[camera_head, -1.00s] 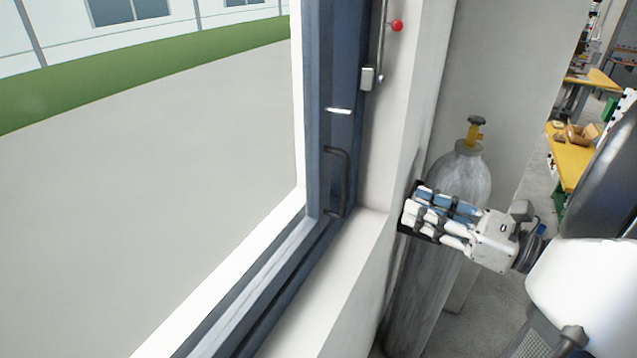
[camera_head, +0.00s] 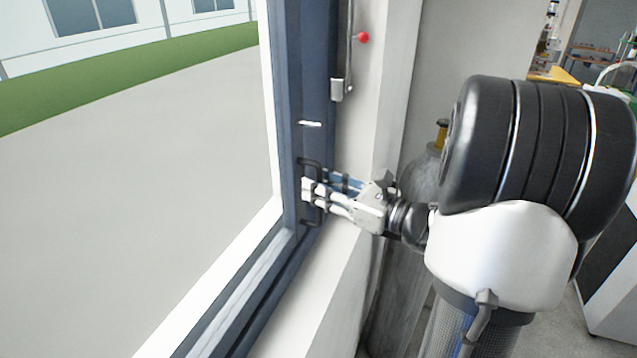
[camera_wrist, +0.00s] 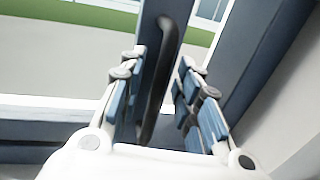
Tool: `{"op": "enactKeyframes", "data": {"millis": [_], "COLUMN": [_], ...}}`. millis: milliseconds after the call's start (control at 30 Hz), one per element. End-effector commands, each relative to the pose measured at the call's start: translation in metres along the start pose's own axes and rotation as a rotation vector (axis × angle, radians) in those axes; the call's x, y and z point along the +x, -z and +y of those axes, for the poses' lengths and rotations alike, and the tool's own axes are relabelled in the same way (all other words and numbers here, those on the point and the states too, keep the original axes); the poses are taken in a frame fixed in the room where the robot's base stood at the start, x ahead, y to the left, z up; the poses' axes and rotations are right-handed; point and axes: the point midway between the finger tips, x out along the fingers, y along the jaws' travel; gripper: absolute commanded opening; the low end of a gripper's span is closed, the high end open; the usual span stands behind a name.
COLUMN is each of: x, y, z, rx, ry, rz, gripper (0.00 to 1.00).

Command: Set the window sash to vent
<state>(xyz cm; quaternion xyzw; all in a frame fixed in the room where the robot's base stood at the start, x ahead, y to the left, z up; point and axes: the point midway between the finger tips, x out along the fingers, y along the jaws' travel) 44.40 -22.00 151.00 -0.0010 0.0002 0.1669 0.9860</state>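The window sash (camera_head: 290,100) has a blue frame around a large pane at the left of the head view. Its upright black bar handle (camera_head: 311,162) is on the right stile. A small silver piece (camera_head: 310,124) sits on the stile above the handle. My gripper (camera_head: 312,188) is at the handle and hides its middle.
The white sill and reveal (camera_head: 330,275) lie below and beside my gripper. A grey gas cylinder (camera_head: 385,290) stands close under my arm.

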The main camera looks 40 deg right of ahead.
Motion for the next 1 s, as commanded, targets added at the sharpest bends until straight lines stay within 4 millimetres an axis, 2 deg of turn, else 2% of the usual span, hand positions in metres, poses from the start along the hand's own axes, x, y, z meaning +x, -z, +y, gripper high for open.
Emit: {"op": "enactKeyframes", "data": {"millis": [100, 400, 833, 1000], "x": [0.0072, 0.0085, 0.0083, 0.0083], "y": [-0.0001, 0.0001, 0.0000, -0.0001], "z": [0.0006, 0.0001, 0.0002, 0.0002], "rx": [0.000, 0.000, 0.000, 0.000], "ry": [-0.001, 0.000, 0.000, 0.000], "rz": [0.000, 0.000, 0.000, 0.000], "gripper": [0.31, 0.30, 0.01, 0.00]}}
